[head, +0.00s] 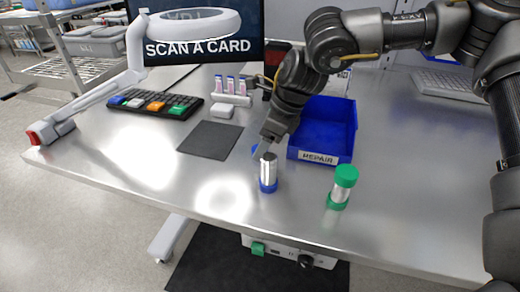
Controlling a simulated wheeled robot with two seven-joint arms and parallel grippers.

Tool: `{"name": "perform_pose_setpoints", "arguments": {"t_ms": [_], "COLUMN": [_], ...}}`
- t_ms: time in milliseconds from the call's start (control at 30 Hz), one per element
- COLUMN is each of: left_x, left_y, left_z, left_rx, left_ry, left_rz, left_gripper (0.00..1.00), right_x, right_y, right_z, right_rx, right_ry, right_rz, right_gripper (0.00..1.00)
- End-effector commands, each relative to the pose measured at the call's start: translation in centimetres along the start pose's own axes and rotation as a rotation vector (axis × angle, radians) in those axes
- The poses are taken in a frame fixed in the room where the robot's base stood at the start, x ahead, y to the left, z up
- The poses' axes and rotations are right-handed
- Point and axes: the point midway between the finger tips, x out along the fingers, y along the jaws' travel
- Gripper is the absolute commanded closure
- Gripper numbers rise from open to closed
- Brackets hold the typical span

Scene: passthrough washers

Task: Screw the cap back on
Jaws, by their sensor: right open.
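A silver cylinder (268,170) with a blue base and a dark top stands upright on the metal table, left of centre. A small blue piece (255,150), possibly a loose cap, shows just behind and left of it, partly hidden by my right gripper (266,146). My right gripper points down close above and behind the cylinder, its jaws open. I cannot tell whether it touches the cylinder or the blue piece. A second cylinder (338,199) with a green cap (346,176) and green base stands upright to the right. My left gripper is not in view.
A blue bin (343,125) labelled REPAIR stands behind the cylinders. A dark mat (210,139), a keyboard (155,105), a rack of small vials (231,97) and a screen (205,40) are at the left and back. The table front left and right is clear.

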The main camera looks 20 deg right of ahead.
Motion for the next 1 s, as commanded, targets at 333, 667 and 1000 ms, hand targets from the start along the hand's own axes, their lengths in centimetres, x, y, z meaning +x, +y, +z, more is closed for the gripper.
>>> {"name": "perform_pose_setpoints", "arguments": {"t_ms": [333, 667, 1000], "left_x": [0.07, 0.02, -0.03], "left_y": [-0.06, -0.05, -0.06], "left_z": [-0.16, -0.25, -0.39], "left_rx": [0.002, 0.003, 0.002], "left_ry": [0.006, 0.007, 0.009], "left_rz": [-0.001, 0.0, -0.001], "left_gripper": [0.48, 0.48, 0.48], "right_x": [1.41, 1.39, 1.38], "right_y": [0.0, 0.02, 0.02], "right_z": [-0.05, -0.05, -0.05], "right_rx": [0.001, 0.0, 0.0], "right_ry": [0.0, 0.0, 0.0], "right_rz": [0.0, 0.0, 0.0], "right_gripper": [0.36, 0.57, 0.83]}}
